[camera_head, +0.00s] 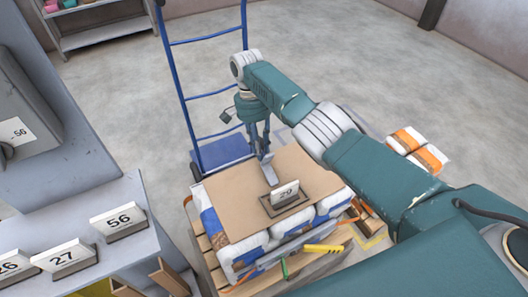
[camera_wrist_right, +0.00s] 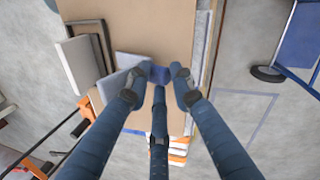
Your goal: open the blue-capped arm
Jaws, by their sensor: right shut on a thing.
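My right gripper (camera_head: 264,153) reaches down over the cardboard sheet from the right. In the right wrist view its fingers (camera_wrist_right: 160,76) close around the blue cap (camera_wrist_right: 160,74) at the end of a short grey arm (camera_wrist_right: 124,73). In the head view the grey arm (camera_head: 269,173) runs from the fingertips toward a small placard marked 29 (camera_head: 285,192). The fingers mostly hide the cap in the head view. My left gripper is not in view.
The cardboard sheet (camera_head: 235,190) lies on a stack of white bags (camera_head: 245,250) on a wooden pallet. A blue hand truck (camera_head: 222,152) stands behind it. Numbered placards (camera_head: 118,218) sit on a grey ledge at left. Orange-and-white bags (camera_head: 418,148) lie at right.

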